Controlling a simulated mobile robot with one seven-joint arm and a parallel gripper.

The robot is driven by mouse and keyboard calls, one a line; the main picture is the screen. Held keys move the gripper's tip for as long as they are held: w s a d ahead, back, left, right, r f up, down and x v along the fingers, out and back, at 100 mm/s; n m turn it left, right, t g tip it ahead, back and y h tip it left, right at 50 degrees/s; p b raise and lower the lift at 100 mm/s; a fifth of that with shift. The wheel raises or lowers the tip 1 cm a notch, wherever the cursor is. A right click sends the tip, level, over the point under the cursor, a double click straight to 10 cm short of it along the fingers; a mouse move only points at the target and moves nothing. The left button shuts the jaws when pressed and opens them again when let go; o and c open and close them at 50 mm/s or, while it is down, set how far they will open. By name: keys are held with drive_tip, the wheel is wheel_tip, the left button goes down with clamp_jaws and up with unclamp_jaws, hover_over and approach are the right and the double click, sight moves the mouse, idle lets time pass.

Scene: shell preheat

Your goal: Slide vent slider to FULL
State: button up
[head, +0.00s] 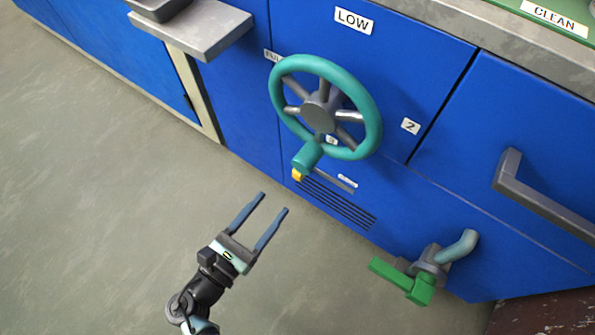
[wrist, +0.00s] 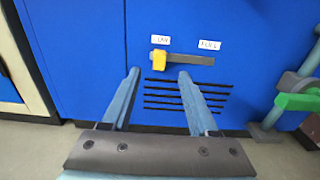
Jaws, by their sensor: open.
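The vent slider is a yellow knob (wrist: 158,60) on a short grey horizontal track (wrist: 190,59) on the blue cabinet front. In the wrist view the knob sits at the left end of the track. A small white label (wrist: 161,41) is above it, and another label (wrist: 209,45), which seems to read FULL, is above the right end. The knob also shows in the head view (head: 298,175), partly under the wheel's handle. My gripper (wrist: 160,72) is open and empty, pointing at the panel, with its fingertips just below the track in the wrist view. In the head view my gripper (head: 275,202) is apart from the panel.
Dark vent slots (wrist: 188,95) lie below the track. A teal handwheel (head: 372,115) with a hanging handle (head: 307,155) sticks out above the slider. A green-handled valve (head: 405,280) is at the right. A grey shelf (head: 205,32) juts out at the left. The floor is clear.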

sight(296, 174)
drive_tip(key=b+x, duration=0.4)
drive_tip(key=x, duration=0.5)
drive_tip(key=shift+f, duration=0.15)
drive_tip(key=shift+w+d, duration=0.25)
drive_tip(key=shift+w, duration=0.05)
drive_tip(key=shift+c, duration=0.2)
clamp_jaws()
idle(0.6)
